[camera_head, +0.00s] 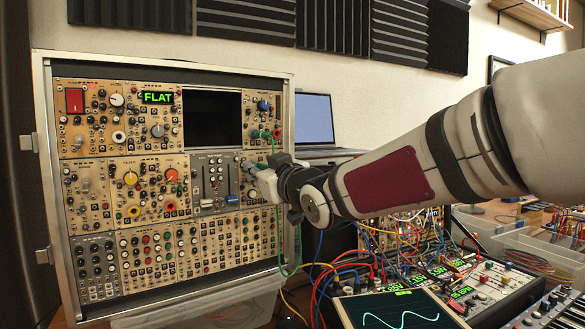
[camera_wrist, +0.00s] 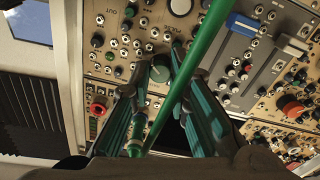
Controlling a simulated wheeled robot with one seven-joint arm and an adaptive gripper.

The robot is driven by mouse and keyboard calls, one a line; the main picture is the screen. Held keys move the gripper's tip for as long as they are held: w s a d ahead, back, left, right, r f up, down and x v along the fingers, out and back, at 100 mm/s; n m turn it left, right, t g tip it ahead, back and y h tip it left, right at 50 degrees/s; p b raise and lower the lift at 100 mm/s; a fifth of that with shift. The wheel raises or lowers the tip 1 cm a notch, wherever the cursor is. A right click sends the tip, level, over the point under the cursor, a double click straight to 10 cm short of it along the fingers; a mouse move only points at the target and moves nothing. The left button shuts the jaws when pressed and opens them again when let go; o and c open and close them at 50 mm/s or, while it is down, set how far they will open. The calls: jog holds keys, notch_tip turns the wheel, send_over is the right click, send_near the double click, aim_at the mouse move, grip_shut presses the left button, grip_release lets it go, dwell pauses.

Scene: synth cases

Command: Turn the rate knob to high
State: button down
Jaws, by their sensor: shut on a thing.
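A round grey-green knob (camera_wrist: 160,73) sits on a tan module of the synth case and shows between my gripper's fingers in the wrist view. My gripper (camera_wrist: 155,58) has one teal-lined finger on each side of it and is shut on it. No rate label is readable, and I cannot tell which way the knob points. In the head view, my gripper (camera_head: 256,172) is against the right end of the case's middle row, hiding the knob. A green cable (camera_wrist: 200,60) crosses in front of the right finger in the wrist view.
The upright synth case (camera_head: 288,100) holds rows of modules with knobs and jacks. Patch cables (camera_head: 375,262) tangle below my arm. A laptop (camera_head: 314,120) stands behind.

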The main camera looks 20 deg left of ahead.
jog(key=shift+f+m, duration=0.25)
jog(key=shift+m, duration=0.65)
jog(key=c, duration=1.5)
grip_release()
jog(key=shift+r, duration=0.1)
jog(key=v, duration=1.2)
